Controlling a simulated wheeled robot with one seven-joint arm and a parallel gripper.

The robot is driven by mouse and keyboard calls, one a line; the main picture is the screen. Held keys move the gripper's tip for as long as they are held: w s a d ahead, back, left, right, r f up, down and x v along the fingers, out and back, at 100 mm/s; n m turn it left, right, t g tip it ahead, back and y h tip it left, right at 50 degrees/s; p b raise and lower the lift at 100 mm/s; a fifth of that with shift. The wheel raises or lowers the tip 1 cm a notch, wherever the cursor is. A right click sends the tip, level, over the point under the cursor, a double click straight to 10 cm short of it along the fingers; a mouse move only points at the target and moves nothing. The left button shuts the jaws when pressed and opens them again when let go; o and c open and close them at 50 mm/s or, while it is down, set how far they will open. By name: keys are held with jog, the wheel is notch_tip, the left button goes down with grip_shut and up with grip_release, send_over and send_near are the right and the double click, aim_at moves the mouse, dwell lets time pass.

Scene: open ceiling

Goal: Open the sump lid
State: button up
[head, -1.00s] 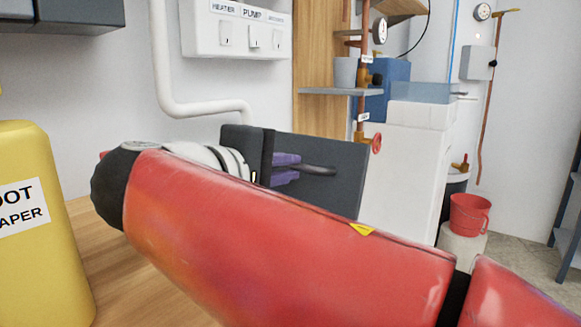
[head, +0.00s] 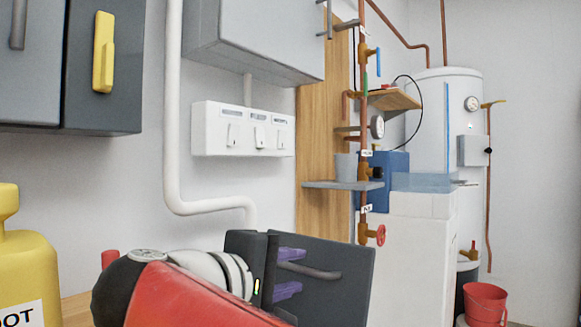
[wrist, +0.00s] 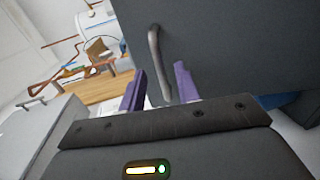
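My gripper (head: 300,271) has two purple fingers standing apart, one above and one below a grey bar handle (head: 310,271) on a dark grey panel (head: 345,285). In the wrist view the handle (wrist: 157,55) runs up between the fingers of my gripper (wrist: 160,85), with space showing on both sides. I cannot tell whether a finger touches it. I cannot make out anything as the sump lid in either view.
A yellow container (head: 25,260) stands at the left. Wall cupboards (head: 250,45) hang above a white switch box (head: 243,130). Copper pipes with a red valve wheel (head: 376,235), a white tank (head: 445,125) and a red bucket (head: 485,303) are at the right.

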notch_tip(320, 180, up, 19)
jog(key=p, duration=0.7)
jog(key=shift+r, duration=0.1)
jog(key=shift+w, duration=0.1)
jog(key=c, duration=0.6)
jog(key=shift+w+d+f+m+g+p, duration=0.2)
jog(key=shift+w+f+m+g+p, duration=0.1)
jog(key=shift+m+p, duration=0.25)
grip_shut()
jog(key=m+g+y+p, duration=0.65)
jog(key=m+g, duration=0.35)
jog(key=m, duration=0.7)
send_over(310, 281)
jog(key=s, duration=0.1)
jog(key=shift+y, duration=0.45)
jog(key=f, duration=1.1)
jog(key=a+f, duration=0.1)
jog(key=f, duration=0.5)
jog(key=shift+s+b, duration=0.1)
jog(key=shift+b, duration=0.25)
